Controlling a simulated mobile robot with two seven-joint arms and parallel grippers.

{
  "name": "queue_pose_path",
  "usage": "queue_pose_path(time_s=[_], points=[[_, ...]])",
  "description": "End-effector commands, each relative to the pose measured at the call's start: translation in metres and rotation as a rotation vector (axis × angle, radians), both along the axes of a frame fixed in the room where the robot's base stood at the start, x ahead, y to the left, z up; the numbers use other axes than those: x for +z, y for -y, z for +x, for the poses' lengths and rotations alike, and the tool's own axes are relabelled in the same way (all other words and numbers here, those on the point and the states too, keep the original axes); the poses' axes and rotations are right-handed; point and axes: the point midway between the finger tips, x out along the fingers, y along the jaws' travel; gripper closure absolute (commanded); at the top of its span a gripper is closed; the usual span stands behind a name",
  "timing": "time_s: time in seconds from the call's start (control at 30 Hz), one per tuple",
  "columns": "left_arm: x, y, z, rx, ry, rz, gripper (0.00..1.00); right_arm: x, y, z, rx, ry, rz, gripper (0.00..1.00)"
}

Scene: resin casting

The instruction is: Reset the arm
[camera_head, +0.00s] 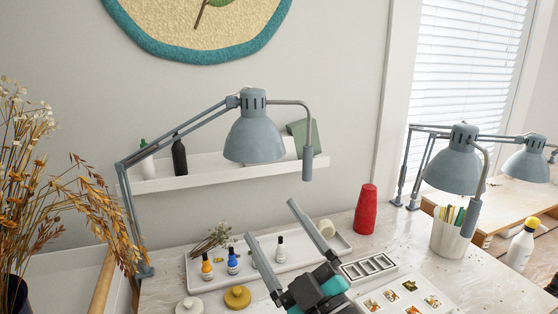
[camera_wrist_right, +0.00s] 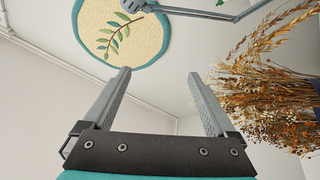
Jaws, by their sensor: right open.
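My right gripper (camera_head: 270,216) rises from the bottom middle of the head view, in front of the white tray on the work table. Its two long grey fingers are spread apart with nothing between them. The right wrist view also shows the open fingers (camera_wrist_right: 158,75), pointing toward the wall, with the round wall hanging (camera_wrist_right: 122,32) beyond them. My left gripper is not in view.
A grey desk lamp (camera_head: 256,137) arches behind the gripper. A white tray (camera_head: 197,262) holds small bottles. A red cup stack (camera_head: 365,209), a mould (camera_head: 369,266) and a second lamp (camera_head: 452,172) stand to the right. Dried flowers (camera_head: 50,180) stand at left.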

Motion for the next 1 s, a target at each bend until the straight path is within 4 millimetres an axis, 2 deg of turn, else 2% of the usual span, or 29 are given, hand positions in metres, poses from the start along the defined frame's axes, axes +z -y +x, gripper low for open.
queue_pose_path(time_s=[0.03,0.1,0.17,0.23,0.37,0.43,0.5,0.6,0.73,0.9,0.93,1.0], points=[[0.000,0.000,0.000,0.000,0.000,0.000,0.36,-0.013,0.021,0.006,-0.081,-0.086,0.055,0.08],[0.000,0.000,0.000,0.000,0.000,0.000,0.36,-0.035,0.050,0.012,-0.191,-0.210,0.115,0.08],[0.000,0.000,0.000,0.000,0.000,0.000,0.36,-0.058,0.073,0.013,-0.279,-0.325,0.155,0.08],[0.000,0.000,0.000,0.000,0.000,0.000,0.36,-0.089,0.098,0.008,-0.374,-0.469,0.192,0.08],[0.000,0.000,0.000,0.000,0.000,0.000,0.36,-0.153,0.135,-0.017,-0.523,-0.758,0.228,0.08],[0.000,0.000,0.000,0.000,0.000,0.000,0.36,-0.187,0.149,-0.040,-0.584,-0.921,0.229,0.08],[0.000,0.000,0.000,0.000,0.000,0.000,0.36,-0.218,0.158,-0.068,-0.628,-1.081,0.224,0.08],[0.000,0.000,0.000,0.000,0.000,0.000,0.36,-0.252,0.165,-0.108,-0.664,-1.285,0.202,0.08],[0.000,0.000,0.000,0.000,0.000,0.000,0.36,-0.282,0.167,-0.160,-0.675,-1.512,0.165,0.08],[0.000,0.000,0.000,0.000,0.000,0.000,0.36,-0.303,0.164,-0.224,-0.651,-1.766,0.108,0.08],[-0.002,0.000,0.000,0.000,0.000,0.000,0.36,-0.310,0.163,-0.229,-0.647,-1.790,0.099,0.08],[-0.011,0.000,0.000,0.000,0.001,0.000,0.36,-0.336,0.162,-0.222,-0.650,-1.787,0.095,0.08]])
